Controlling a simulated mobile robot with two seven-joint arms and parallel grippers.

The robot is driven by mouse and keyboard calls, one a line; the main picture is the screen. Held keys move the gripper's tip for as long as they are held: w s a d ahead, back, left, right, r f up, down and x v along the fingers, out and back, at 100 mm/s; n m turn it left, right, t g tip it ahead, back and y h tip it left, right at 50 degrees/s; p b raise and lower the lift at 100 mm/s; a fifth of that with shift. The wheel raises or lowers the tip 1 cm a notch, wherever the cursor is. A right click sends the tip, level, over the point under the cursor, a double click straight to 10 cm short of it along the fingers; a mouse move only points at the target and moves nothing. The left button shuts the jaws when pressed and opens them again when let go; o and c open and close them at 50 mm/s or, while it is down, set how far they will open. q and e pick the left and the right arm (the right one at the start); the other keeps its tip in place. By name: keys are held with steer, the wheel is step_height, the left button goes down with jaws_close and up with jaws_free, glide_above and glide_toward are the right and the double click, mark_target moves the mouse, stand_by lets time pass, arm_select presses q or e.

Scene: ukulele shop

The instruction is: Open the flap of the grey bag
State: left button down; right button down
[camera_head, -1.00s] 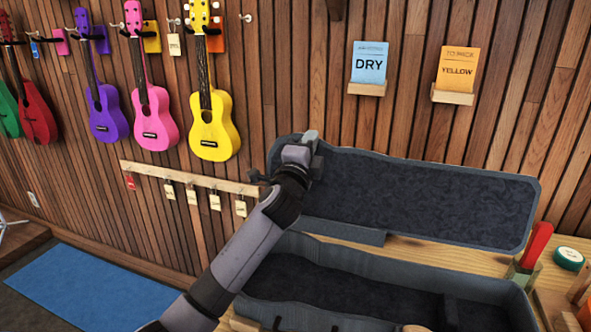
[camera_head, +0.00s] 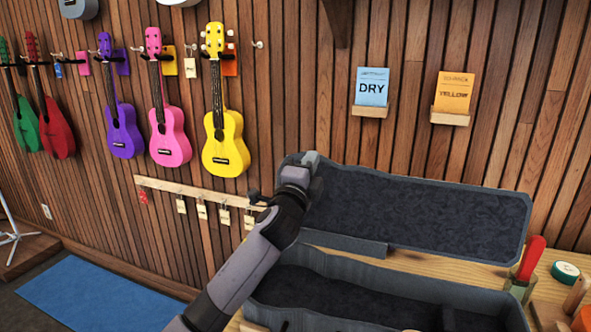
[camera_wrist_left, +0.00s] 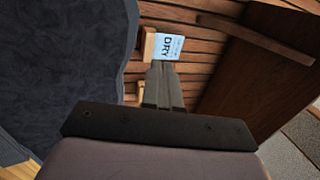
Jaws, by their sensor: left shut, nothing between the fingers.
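The grey bag (camera_head: 345,268) is a long case with a dark lining, lying open on a wooden table. Its flap (camera_head: 420,215) stands raised, leaning back toward the slatted wall. My left gripper (camera_head: 311,160) is at the flap's upper left corner, shut and empty; I cannot tell whether it touches the flap. In the left wrist view the shut fingers (camera_wrist_left: 164,88) point toward the wall, with the dark flap lining (camera_wrist_left: 65,70) close on the left. My left forearm hides the bag's left end. My right gripper is not in view.
A blue DRY card (camera_head: 371,87) and a yellow card (camera_head: 454,93) sit in wall holders above the flap. A red-handled tool (camera_head: 530,258) and a green tape roll (camera_head: 565,272) are right of the bag. Ukuleles, including a yellow one (camera_head: 226,140), hang at left.

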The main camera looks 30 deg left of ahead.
arm_select(q)
steer(key=s+d+r, duration=0.2)
steer(key=s, duration=0.6)
steer(key=shift+s, duration=0.2)
